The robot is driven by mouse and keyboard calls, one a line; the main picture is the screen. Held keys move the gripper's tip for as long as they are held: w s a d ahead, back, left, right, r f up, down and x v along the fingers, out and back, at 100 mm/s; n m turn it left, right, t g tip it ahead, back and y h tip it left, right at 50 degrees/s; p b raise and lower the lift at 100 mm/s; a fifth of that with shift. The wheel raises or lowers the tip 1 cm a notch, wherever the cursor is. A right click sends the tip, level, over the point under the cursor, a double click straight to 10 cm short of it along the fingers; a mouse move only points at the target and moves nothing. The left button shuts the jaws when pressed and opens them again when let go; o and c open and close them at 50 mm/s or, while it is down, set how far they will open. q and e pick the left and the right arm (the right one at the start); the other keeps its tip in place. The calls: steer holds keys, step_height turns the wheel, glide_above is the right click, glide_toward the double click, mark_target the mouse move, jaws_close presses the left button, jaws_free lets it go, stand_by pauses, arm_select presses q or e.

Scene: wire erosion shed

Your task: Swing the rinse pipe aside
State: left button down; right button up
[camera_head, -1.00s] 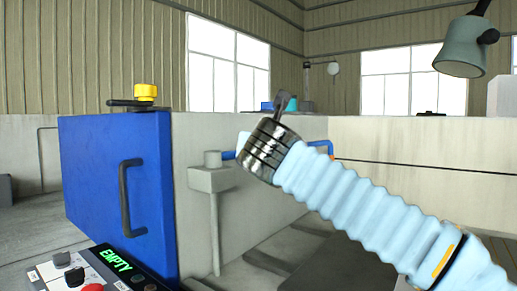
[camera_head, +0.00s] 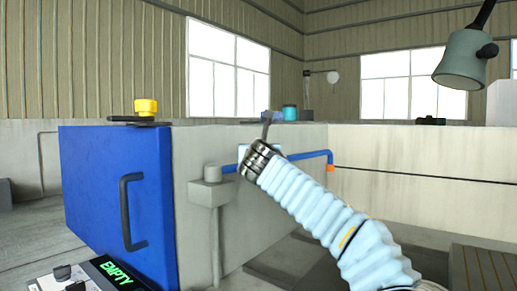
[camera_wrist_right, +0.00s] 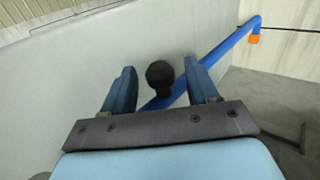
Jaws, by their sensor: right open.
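The rinse pipe (camera_head: 310,155) is a blue tube running from a grey post (camera_head: 210,188) along the pale machine wall, with a bent end and an orange tip (camera_head: 331,168). My right arm's gripper (camera_head: 268,122) is at the middle of the pipe and hides part of it. In the right wrist view the gripper (camera_wrist_right: 160,68) is open, its two blue fingers either side of a round black knob (camera_wrist_right: 161,76) on the pipe (camera_wrist_right: 222,52). Whether the fingers touch the knob is not clear. My left gripper is out of view.
A blue door (camera_head: 115,200) with a dark handle stands at left, a yellow knob (camera_head: 146,107) above it. A control panel (camera_head: 95,278) reads EMPTY. A lamp (camera_head: 465,57) hangs at upper right. The space right of the pipe tip looks clear.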

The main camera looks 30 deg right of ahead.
jaws_close()
steer(key=shift+w+a+r+n+y+p, duration=0.1)
steer(key=shift+w+r+n+y+p, duration=0.4)
steer(key=shift+p, duration=0.55)
steer(key=shift+w+a+f+t+y+p, duration=0.15)
steer(key=shift+w+f+t+y+p, duration=0.15)
steer(key=shift+f+t+y, duration=0.15)
steer(key=shift+y, duration=0.25)
jaws_free()
